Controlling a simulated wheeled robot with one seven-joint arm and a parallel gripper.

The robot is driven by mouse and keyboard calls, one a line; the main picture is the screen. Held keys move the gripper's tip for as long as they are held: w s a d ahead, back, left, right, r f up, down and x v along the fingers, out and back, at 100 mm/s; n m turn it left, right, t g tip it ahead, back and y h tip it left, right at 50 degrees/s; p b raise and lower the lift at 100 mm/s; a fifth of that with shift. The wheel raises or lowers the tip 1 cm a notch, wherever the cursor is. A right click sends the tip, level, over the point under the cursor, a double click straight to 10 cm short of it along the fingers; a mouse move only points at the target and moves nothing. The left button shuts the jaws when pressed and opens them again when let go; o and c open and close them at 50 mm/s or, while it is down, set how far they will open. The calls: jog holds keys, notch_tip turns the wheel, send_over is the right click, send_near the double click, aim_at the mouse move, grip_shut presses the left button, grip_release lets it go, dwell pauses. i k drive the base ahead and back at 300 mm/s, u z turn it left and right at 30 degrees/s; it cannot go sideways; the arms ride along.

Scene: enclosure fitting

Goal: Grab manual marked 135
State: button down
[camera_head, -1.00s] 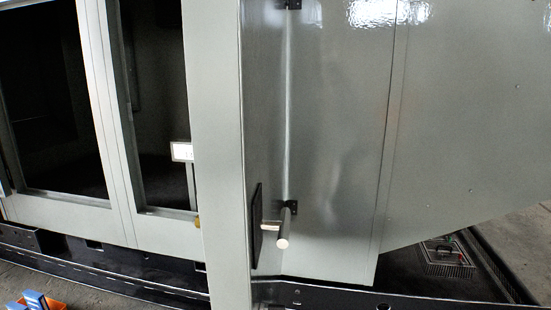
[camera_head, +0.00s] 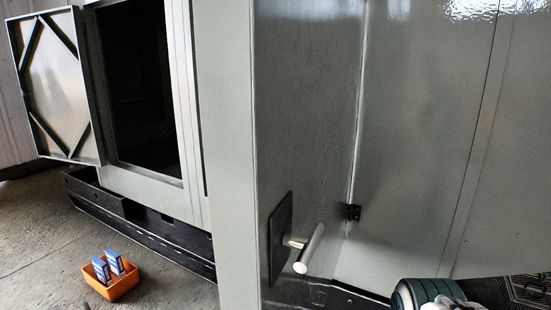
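Two blue-and-white upright items, a left one (camera_head: 101,270) and a right one (camera_head: 115,263), stand side by side in an orange bin (camera_head: 121,290) on the floor at lower left. They look like booklets or manuals, but any markings are too small to read, so I cannot tell whether either is marked 135. My gripper's fingers do not show. A rounded dark green and white part at the lower right edge seems to be mine.
A grey enclosure fills the middle and right, with a vertical post (camera_head: 226,150) and a protruding handle (camera_head: 309,249). An open door (camera_head: 60,85) stands at left. Black base rails (camera_head: 150,229) run along the enclosure. The concrete floor (camera_head: 45,260) around the bin is clear.

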aim_at(101, 269)
jog(key=u, duration=0.15)
jog(key=i, duration=0.15)
jog(key=k, duration=0.55)
jog(key=u, duration=1.95)
jog(key=i, duration=2.25)
jog(key=z, duration=2.4)
